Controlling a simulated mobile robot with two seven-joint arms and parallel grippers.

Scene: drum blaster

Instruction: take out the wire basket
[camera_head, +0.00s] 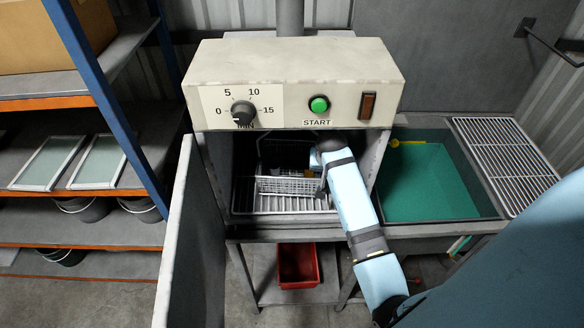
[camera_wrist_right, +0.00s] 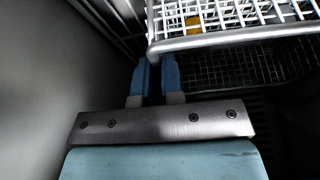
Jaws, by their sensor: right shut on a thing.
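The white wire basket (camera_head: 290,187) sits inside the open chamber of the machine under the control panel. In the right wrist view its rim and mesh (camera_wrist_right: 235,40) fill the upper right. My right arm reaches into the chamber from the right. My right gripper (camera_wrist_right: 156,72) is shut at the basket's near corner, its blue fingers close together. I take it to be holding the basket's edge; the exact grip point is dark. My left gripper is out of view.
The machine's open door (camera_head: 190,240) stands at the left of the chamber. A control panel (camera_head: 290,85) overhangs the opening. On the right are a green-bottomed basin (camera_head: 425,185) and a metal grate (camera_head: 505,160). A red bin (camera_head: 298,266) sits below.

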